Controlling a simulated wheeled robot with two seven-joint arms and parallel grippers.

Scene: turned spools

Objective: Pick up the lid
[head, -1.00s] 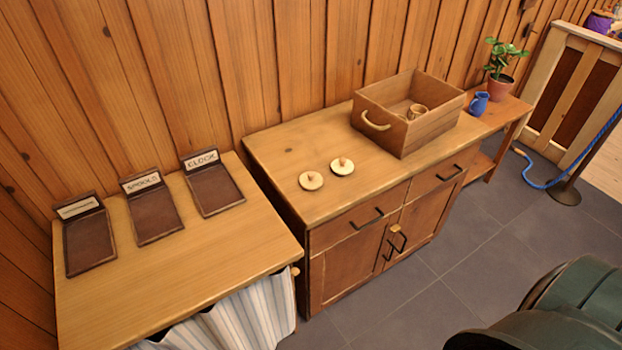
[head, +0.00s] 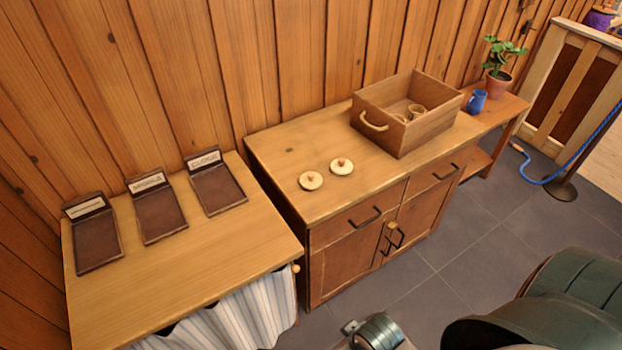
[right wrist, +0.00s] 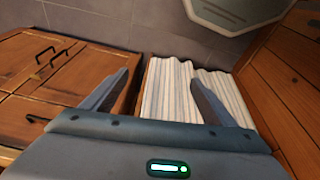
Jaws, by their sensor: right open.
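Two small round pale wooden lids with little knobs lie on the cabinet top in the head view, one at the left (head: 311,180) and one just right of and behind it (head: 341,166). They are apart. In the right wrist view my right gripper (right wrist: 156,92) is open with nothing between its fingers. The striped curtain and the cabinet front show beyond it; no lid shows there. Parts of my own arm show at the bottom right of the head view. My left gripper is not seen.
A wooden crate (head: 368,106) with small turned pieces inside stands behind the lids. A blue jug (head: 477,102) and potted plant (head: 497,87) are farther right. The left table (head: 215,262) holds three labelled trays. The cabinet top (head: 285,150) around the lids is clear.

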